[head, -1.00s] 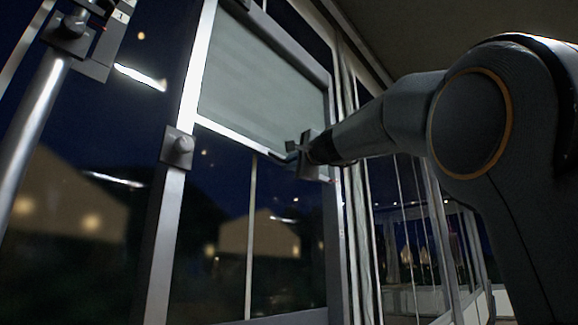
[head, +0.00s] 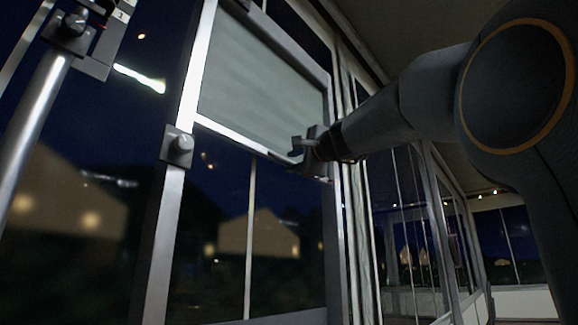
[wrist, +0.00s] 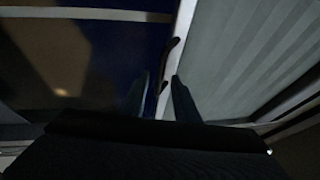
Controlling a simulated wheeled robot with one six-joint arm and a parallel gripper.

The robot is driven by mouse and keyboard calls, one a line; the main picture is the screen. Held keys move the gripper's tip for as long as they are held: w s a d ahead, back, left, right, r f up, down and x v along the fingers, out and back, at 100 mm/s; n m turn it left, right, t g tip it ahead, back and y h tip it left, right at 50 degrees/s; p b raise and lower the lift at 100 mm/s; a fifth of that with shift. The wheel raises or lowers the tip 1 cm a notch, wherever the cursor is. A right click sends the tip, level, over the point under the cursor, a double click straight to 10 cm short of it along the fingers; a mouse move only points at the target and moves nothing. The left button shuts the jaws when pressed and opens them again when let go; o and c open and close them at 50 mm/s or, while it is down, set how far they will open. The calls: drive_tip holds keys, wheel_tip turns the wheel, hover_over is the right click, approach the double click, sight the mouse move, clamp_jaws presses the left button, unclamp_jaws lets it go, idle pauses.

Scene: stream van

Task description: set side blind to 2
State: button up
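The side blind (head: 262,88) is a pale grey-green sheet, lowered over the upper part of the window, with a light bottom rail (head: 232,134). My gripper (head: 301,146) is at the right part of that rail. In the wrist view, my gripper's fingers (wrist: 160,92) stand apart, with the rail (wrist: 181,32) running up from between them. Small dark pieces, perhaps a handle (wrist: 171,46), show on the rail by the fingertips. I see no clear contact. A small plate at upper left bears a digit (head: 120,14) that looks like 3.
A knob (head: 181,144) sticks out from the window's left frame post. A metal pole (head: 38,125) with another knob (head: 74,24) stands at far left. Further windows (head: 440,235) run along the right side. The lower window pane (head: 245,235) is uncovered.

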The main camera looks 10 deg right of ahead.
drive_tip(key=shift+v, duration=2.15)
drive_tip(key=shift+f, duration=0.1)
